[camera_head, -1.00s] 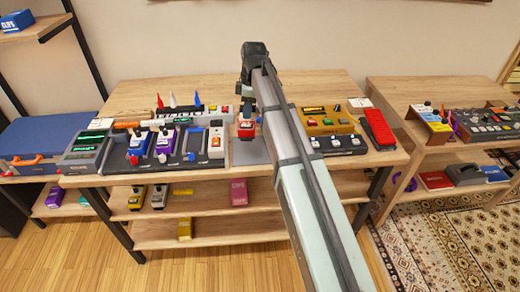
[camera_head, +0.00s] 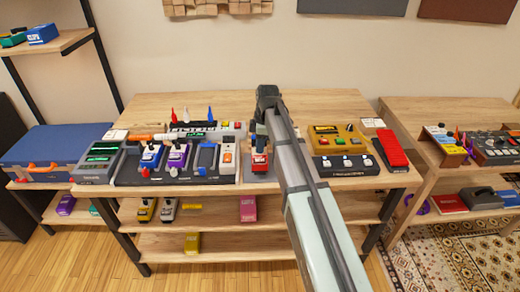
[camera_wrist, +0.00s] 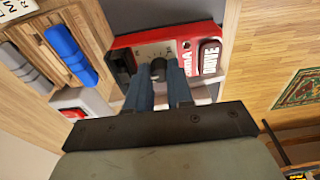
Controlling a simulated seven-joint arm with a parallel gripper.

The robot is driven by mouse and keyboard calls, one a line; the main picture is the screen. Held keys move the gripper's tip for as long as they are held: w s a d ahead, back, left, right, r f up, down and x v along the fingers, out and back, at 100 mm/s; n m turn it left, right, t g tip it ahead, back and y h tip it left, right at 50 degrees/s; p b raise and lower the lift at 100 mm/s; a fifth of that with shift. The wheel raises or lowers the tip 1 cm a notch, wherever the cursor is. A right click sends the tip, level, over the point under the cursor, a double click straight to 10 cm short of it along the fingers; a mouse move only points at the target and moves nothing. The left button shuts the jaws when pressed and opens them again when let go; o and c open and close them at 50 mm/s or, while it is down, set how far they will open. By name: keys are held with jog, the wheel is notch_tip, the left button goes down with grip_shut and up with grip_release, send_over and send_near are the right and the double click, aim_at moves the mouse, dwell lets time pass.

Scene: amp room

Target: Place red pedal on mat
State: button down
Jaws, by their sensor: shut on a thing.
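The red pedal (camera_head: 259,164) is at the middle of the table, left of my arm in the head view. In the wrist view the red pedal (camera_wrist: 194,38) shows its dark knob and white lettering. My gripper (camera_head: 260,146) is above it, with its fingers (camera_wrist: 159,78) shut on the pedal around its knob. The grey mat (camera_head: 262,178) is under the pedal and partly hidden by it and my arm. I cannot tell whether the pedal's underside touches the mat.
A white pedal (camera_head: 228,156) and a dark board (camera_head: 130,175) with several pedals stand close on the left. A yellow unit (camera_head: 338,141), a black footswitch (camera_head: 345,166) and a larger red pedal (camera_head: 391,150) are on the right. The table's front edge is near.

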jog(key=shift+f, duration=1.05)
jog(key=shift+f, duration=0.15)
jog(key=c, duration=1)
grip_release()
notch_tip(320, 180, up, 12)
jog(key=d, duration=0.1)
jog(key=shift+d, duration=0.25)
